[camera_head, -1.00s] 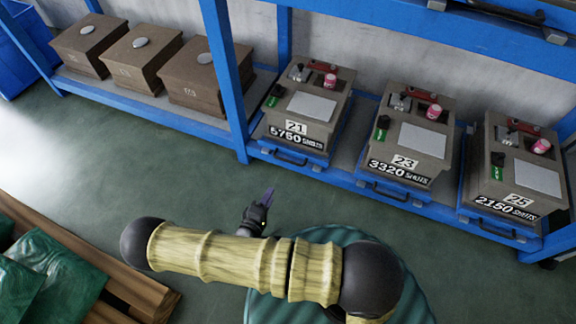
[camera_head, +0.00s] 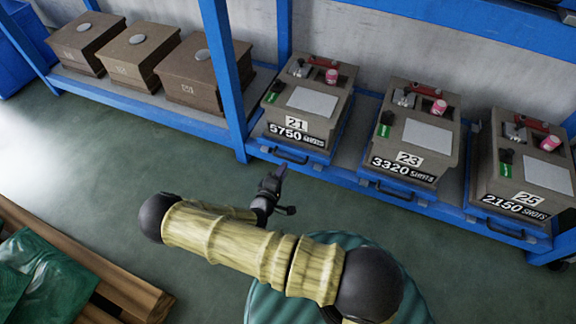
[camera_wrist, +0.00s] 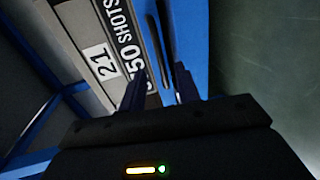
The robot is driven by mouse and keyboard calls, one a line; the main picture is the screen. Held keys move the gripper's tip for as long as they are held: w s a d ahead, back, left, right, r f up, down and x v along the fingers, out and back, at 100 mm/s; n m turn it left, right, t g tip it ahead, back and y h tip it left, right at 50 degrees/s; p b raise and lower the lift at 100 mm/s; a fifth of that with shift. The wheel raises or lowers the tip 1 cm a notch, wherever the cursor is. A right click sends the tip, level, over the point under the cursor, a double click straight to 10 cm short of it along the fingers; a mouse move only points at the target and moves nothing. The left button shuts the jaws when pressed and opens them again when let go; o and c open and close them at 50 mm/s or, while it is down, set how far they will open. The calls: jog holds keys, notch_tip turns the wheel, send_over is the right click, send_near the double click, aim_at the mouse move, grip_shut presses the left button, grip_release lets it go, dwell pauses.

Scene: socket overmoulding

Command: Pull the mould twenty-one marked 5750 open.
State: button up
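The mould marked 21 and 5750 shots (camera_head: 303,122) is a grey-brown block on a blue sliding base at the shelf's lower level. A dark bar handle (camera_head: 291,158) is on the front of its base. In the wrist view, the mould's label (camera_wrist: 103,62) lies left of the blue base front, and the dark handle (camera_wrist: 159,50) runs beyond the fingertips. My gripper (camera_head: 279,171) is just in front of and below the handle. In the wrist view my gripper (camera_wrist: 160,82) has its two fingers apart, with nothing held. I cannot tell whether it touches the handle.
Mould 23 marked 3320 (camera_head: 411,135) and mould 25 marked 2150 (camera_head: 524,170) stand to the right. A blue upright (camera_head: 227,70) stands left of mould 21.

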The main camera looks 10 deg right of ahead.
jog(key=b+x, duration=0.2)
jog(key=x, duration=0.4)
jog(key=shift+a, duration=0.1)
grip_shut()
